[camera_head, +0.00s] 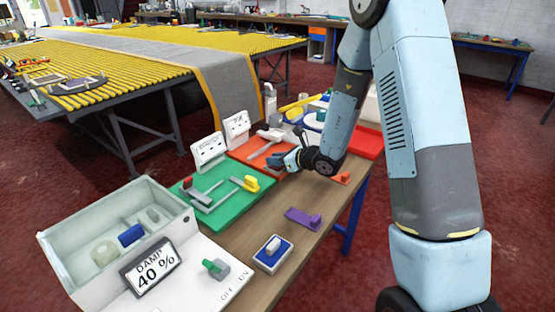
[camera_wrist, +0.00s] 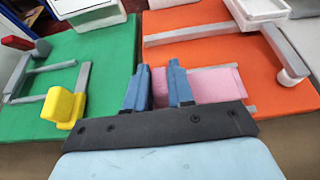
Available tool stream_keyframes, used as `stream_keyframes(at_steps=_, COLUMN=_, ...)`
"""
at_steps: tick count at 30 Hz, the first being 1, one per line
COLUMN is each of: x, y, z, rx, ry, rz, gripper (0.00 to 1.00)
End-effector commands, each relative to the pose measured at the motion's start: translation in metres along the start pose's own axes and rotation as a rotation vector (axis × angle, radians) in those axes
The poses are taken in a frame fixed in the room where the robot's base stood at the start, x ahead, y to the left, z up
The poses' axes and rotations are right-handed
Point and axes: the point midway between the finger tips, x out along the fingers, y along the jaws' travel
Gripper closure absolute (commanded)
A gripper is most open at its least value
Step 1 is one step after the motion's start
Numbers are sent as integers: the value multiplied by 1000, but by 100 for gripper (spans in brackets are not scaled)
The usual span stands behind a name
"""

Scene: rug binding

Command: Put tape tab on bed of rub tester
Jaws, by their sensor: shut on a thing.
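My gripper (camera_wrist: 158,80) is low over the front left part of the orange board (camera_wrist: 288,98). Its two blue fingers stand a little apart, with pink between them. A flat pink piece, which looks like the tape tab (camera_wrist: 222,86), reaches right from the fingers. Grey edges of what looks like the bed (camera_wrist: 215,68) show along its far and near sides. I cannot tell whether the tab touches the bed. Grey bars of the rub tester (camera_wrist: 190,36) stand behind. In the head view my gripper (camera_head: 284,163) is at the orange board's near edge, and the tab is hidden.
Left is a green board (camera_head: 222,212) with grey bars and a yellow block (camera_wrist: 64,106). An orange tab (camera_head: 341,178), a purple tab (camera_head: 303,218) and a blue-white pad (camera_head: 272,253) lie on the bench's front. A box marked "DAMP 40 %" (camera_head: 150,262) stands front left.

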Motion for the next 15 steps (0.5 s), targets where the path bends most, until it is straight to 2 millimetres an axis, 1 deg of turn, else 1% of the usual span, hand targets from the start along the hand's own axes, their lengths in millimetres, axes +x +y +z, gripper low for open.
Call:
stream_keyframes(at_steps=6, x=0, y=0, z=0, rx=0, ry=0, rz=0, gripper=100)
stream_keyframes(at_steps=15, x=2, y=-1, z=-6, rx=0, ry=0, rz=-1, gripper=100)
